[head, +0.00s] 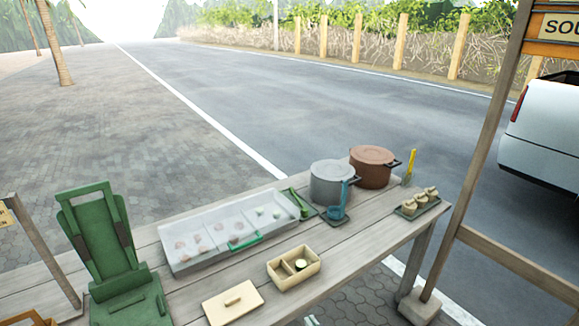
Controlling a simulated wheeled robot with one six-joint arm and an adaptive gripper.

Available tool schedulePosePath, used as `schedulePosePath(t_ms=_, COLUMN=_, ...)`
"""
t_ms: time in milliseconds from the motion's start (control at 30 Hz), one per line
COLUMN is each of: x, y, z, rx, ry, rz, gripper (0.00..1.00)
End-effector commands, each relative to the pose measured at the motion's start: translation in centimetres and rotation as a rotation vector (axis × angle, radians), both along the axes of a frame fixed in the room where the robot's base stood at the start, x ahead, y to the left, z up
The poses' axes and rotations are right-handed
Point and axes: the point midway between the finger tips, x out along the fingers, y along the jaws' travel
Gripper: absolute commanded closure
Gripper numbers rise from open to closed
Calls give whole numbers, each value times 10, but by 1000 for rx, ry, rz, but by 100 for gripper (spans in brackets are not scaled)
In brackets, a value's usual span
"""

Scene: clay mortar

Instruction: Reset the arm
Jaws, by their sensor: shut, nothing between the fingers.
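My arm and my gripper cannot be made out in the head view. A small pale shape at the bottom edge, just below the table's front, is too cut off to identify.
A wooden table (330,229) holds a green stand (105,240), a clear-lidded tray (180,262), a divided wooden box (285,277), a flat lid (232,302), a grey pot (331,182), a brown pot (373,167) and a small tray of cups (420,206). Wooden posts (490,150) stand at right.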

Motion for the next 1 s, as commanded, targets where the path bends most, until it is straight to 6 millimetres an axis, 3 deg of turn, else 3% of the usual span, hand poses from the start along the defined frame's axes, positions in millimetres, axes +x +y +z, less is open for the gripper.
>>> schedulePosePath(t_ms=33, x=-18, y=-8, z=-13, rx=0, ry=12, rz=-24, gripper=100)
schedulePosePath(t_ms=200, x=-74, y=-36, z=-38, rx=3, ry=22, rz=-113, gripper=100)
schedulePosePath(t_ms=467, x=-165, y=-71, z=-57, rx=-1, ry=25, rz=-227, gripper=100)
schedulePosePath(t_ms=733, x=-257, y=-100, z=-50, rx=-12, ry=16, rz=-320, gripper=100)
schedulePosePath(t_ms=1000, x=-341, y=-118, z=-19, rx=-23, ry=-4, rz=-382, gripper=100)
